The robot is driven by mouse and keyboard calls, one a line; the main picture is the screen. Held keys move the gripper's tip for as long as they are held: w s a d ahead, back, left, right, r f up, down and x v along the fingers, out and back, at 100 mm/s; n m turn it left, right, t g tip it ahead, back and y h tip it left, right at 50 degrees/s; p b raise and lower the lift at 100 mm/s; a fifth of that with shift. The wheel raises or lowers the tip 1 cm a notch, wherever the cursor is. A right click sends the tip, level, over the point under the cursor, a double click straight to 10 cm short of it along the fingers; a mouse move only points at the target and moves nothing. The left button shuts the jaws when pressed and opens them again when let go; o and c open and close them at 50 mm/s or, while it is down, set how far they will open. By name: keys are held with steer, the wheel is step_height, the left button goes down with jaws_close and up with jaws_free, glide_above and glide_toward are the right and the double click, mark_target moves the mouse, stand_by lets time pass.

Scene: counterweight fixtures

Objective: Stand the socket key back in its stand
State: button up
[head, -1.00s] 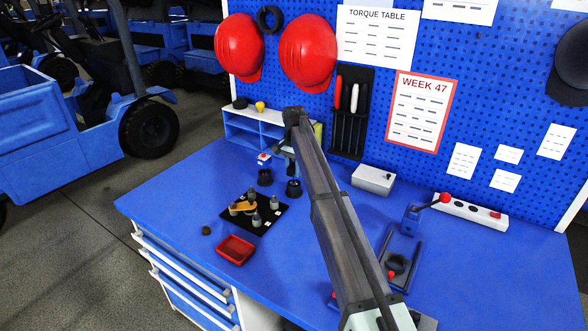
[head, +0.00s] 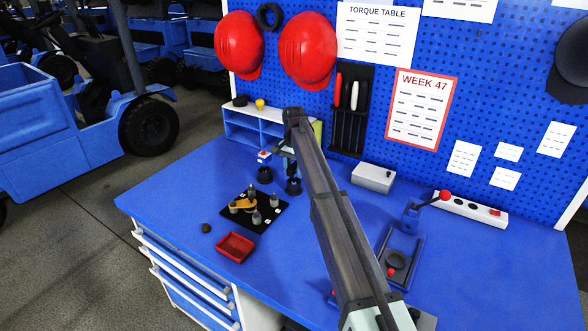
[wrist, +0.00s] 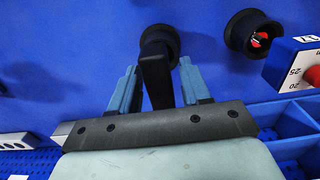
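The socket key's black bar-shaped handle (wrist: 156,78) rises towards the wrist camera out of a round black cup (wrist: 168,38), seemingly its stand. In the wrist view my gripper (wrist: 157,68) has one finger on each side of the handle, with blue showing between handle and fingers, so it is open around it. How deep or straight the key sits is hidden. In the head view my gripper (head: 286,160) is just above the nearer black cup (head: 293,187), and my arm covers part of this area.
A second black cup (wrist: 243,34) with something red inside stands beside it. A blue box with a red dial (wrist: 296,64) is close by, near the shelf unit (head: 258,128). A black plate with pegs (head: 262,222) and a red tray (head: 235,260) lie in front.

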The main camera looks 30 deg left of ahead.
steer(key=shift+o, duration=0.5)
steer(key=shift+r, duration=0.1)
step_height(320, 180, up, 13)
stand_by(0.3)
